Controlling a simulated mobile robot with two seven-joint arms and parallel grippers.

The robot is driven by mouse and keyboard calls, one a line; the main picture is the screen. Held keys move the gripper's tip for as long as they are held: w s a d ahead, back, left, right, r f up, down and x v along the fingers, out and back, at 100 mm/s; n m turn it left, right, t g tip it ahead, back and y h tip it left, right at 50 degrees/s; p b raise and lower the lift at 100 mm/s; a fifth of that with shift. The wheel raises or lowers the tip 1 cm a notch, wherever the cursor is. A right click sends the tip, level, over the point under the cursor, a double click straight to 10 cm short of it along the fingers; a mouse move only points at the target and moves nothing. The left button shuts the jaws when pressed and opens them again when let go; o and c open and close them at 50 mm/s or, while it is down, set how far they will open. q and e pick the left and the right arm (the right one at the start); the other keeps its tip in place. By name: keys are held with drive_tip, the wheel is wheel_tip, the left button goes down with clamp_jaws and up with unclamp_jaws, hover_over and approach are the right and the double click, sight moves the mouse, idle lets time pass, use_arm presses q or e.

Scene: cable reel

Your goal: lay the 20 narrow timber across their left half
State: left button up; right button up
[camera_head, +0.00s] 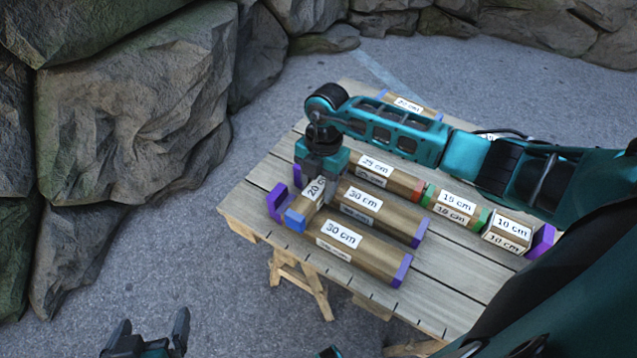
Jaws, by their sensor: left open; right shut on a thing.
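The narrow timber (302,209) has a blue near end and a label reading 20, partly covered by my gripper. My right gripper (317,190) is shut on it from above. It lies crosswise over the left ends of two timbers marked 30 cm, the front one (378,258) and the one behind it (400,222), both with purple right ends. Whether it touches them or hangs just above, I cannot tell. Its far end is hidden by the gripper. My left gripper (150,340) is open and empty at the bottom left, away from the table.
The plank table (262,178) stands on wooden trestles. Behind lie a 25 cm timber (402,184), a 15 cm one (468,207) and a 10 cm one (508,226). Rocks (130,120) stand left.

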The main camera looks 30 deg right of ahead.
use_arm(q)
drive_tip(key=shift+a+f, duration=0.1)
drive_tip(key=shift+f, duration=0.05)
use_arm(e)
drive_tip(key=shift+f, duration=0.35)
drive_tip(key=o, duration=1.2)
drive_tip(key=shift+r, duration=0.1)
use_arm(q)
drive_tip(key=shift+s+a+r+p, duration=0.25)
drive_tip(key=shift+a+r+p, duration=0.1)
drive_tip(key=shift+p, duration=0.5)
use_arm(e)
drive_tip(key=r, duration=0.4)
drive_tip(key=d+r, duration=0.1)
drive_tip(key=r, duration=0.3)
drive_tip(key=w+r, duration=0.1)
drive_tip(key=r, duration=0.3)
drive_tip(key=shift+d+r, duration=0.3)
drive_tip(key=shift+r, duration=0.05)
